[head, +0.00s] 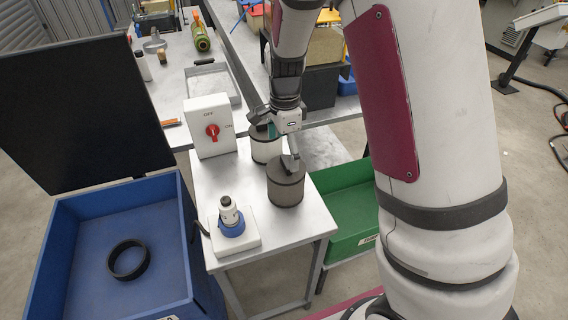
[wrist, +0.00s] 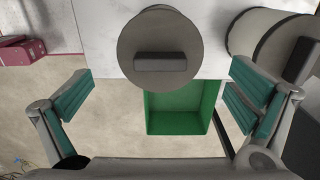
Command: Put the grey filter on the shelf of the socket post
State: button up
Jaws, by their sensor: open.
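The grey filter (head: 286,187), a dark cylinder with a bar handle on its lid, stands upright on the metal table near its right edge. In the wrist view the grey filter (wrist: 165,32) lies ahead between the spread fingers, not held. My gripper (head: 276,142) is open and empty above and behind it; the wrist view shows both fingers of my gripper (wrist: 162,85). One finger overlaps the filter's lid in the head view; contact cannot be told. A white post with a blue collar on a white base (head: 250,240), likely the socket post, stands at the table's front left.
A white filter with a dark lid (head: 265,149) stands just behind the grey one. A white switch box (head: 210,126) with a red knob is at the table's back left. A blue bin (head: 72,235) holds a black ring (head: 128,271). A green bin (head: 345,198) is right of the table.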

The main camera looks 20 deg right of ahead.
notch_tip(320, 180, up, 4)
jog(key=shift+r, duration=0.1)
jog(key=s+r+n+t+y, duration=0.1)
jog(key=s+r+n+t, duration=0.2)
jog(key=s+r+n, duration=0.9)
jog(key=s+r+n+t, duration=0.1)
jog(key=s+r+n, duration=0.2)
jog(key=s, duration=0.2)
jog(key=s+r+n+t+h, duration=0.1)
jog(key=s+r+n, duration=0.2)
jog(key=s, duration=0.3)
jog(key=shift+s+r+t, duration=0.15)
jog(key=shift+r+t, duration=0.15)
jog(key=shift+r, duration=0.05)
